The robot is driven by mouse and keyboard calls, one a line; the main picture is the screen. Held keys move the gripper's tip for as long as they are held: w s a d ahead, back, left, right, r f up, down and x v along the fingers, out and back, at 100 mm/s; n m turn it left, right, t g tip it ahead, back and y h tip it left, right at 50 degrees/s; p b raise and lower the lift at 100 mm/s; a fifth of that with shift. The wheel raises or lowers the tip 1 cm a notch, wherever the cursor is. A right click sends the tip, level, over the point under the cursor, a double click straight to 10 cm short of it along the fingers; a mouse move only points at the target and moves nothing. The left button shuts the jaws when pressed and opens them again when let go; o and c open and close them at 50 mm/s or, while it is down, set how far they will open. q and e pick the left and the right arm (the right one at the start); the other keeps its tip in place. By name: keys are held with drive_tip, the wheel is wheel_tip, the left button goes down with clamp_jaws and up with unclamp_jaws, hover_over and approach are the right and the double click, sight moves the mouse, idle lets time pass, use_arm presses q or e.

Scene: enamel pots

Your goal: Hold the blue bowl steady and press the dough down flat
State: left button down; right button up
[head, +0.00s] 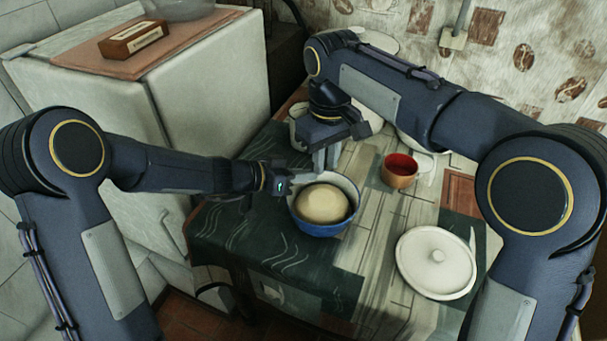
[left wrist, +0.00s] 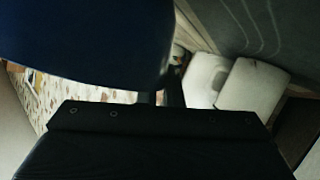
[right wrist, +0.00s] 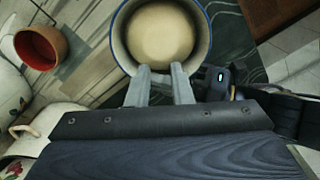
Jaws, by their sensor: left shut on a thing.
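The blue bowl (head: 318,228) stands upright on the table with a pale round mound of dough (head: 322,204) inside. In the left wrist view the bowl's dark blue side (left wrist: 90,45) fills the upper left. My left gripper (head: 291,179) is shut on the bowl's rim at its left side; its fingertips are partly hidden. My right gripper (head: 325,164) is over the bowl's far rim, fingers pointing down. In the right wrist view its fingers (right wrist: 162,72) are apart with nothing between them, near the dough's edge (right wrist: 160,35). I cannot tell whether they touch the dough.
An orange cup with red inside (head: 399,171) stands right of the bowl. A white lid (head: 436,262) lies at the front right. A pale pot (head: 299,130) stands behind my right gripper. The white fridge (head: 195,105) is at the left. The table's front left cloth (head: 250,240) is clear.

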sight(323, 198)
drive_tip(key=shift+f+n, duration=0.4)
clamp_jaws()
drive_tip(key=shift+f, duration=3.2)
